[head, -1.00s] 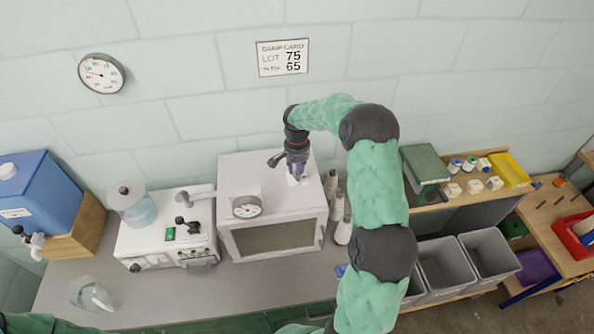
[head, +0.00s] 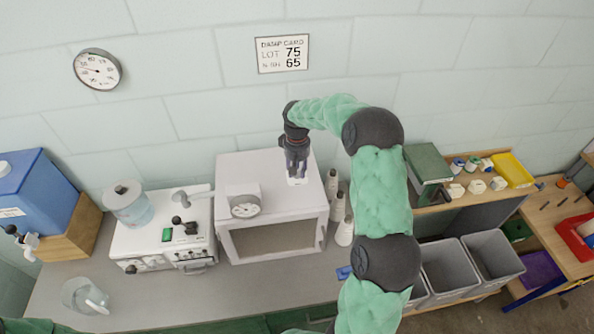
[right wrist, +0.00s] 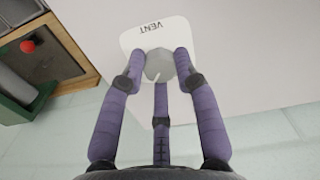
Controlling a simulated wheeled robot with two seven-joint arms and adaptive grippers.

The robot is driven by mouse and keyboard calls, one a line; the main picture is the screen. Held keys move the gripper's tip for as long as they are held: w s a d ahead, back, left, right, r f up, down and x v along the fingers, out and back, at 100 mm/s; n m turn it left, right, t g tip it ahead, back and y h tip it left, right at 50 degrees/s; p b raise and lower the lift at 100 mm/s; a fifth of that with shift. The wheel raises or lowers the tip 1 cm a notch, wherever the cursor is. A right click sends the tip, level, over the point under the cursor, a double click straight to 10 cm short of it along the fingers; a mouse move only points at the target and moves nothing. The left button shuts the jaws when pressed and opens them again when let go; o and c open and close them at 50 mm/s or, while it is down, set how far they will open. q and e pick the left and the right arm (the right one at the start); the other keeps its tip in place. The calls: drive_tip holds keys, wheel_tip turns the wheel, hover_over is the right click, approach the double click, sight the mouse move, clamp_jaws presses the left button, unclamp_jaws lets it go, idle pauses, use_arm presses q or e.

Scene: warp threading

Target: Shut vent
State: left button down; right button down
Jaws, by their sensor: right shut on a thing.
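The vent knob (right wrist: 158,65) is a grey, faceted knob on a white plate (right wrist: 135,42) marked VENT. A thin pale line on it points toward the bottom of the right wrist view. The plate (head: 297,181) sits on top of the white cabinet (head: 238,172) in the head view; the knob is hidden there by my gripper. My right gripper (head: 297,172) points down over the plate. In the right wrist view its purple fingers (right wrist: 158,78) are shut around the knob. My left gripper is not in view.
A round gauge (head: 245,206) stands at the cabinet's front top edge. A white machine with levers (head: 160,232) is to its left, and white cones (head: 338,207) stand to its right. Grey bins (head: 450,268) are farther right. A clear jug (head: 85,296) is at the front left.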

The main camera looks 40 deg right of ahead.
drive_tip(key=n, duration=0.3)
drive_tip(key=shift+f+n, duration=0.1)
drive_tip(key=shift+n, duration=0.3)
drive_tip(key=n, duration=0.4)
idle(0.4)
drive_tip(key=c, duration=0.9)
unclamp_jaws()
wheel_tip(320, 180, up, 12)
drive_tip(key=shift+r, duration=0.1)
